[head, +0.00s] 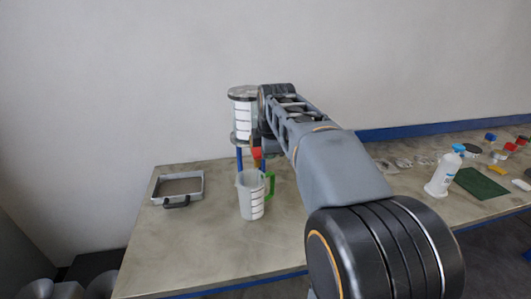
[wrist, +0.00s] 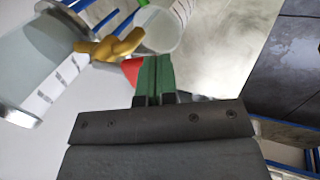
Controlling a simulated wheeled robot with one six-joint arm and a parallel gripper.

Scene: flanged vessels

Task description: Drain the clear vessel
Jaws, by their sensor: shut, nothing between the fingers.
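The clear vessel (head: 243,112) with dark graduation marks and a flat lid stands on a blue-legged stand at the back of the bench. In the wrist view the vessel (wrist: 55,62) is at the left, with a brass valve (wrist: 108,46) at its outlet. A red valve handle (wrist: 131,71) shows right beside my gripper (wrist: 152,62), whose green fingers are together and empty. The red handle also shows in the head view (head: 257,153). A graduated jug (head: 251,198) with a green handle stands below the outlet. I cannot tell the liquid level.
A shallow metal tray (head: 178,187) with a dark handle lies left of the jug. To the right are a white bottle with a blue cap (head: 443,174), a dark green mat (head: 480,183) and several small jars and parts. The front of the bench by the jug is clear.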

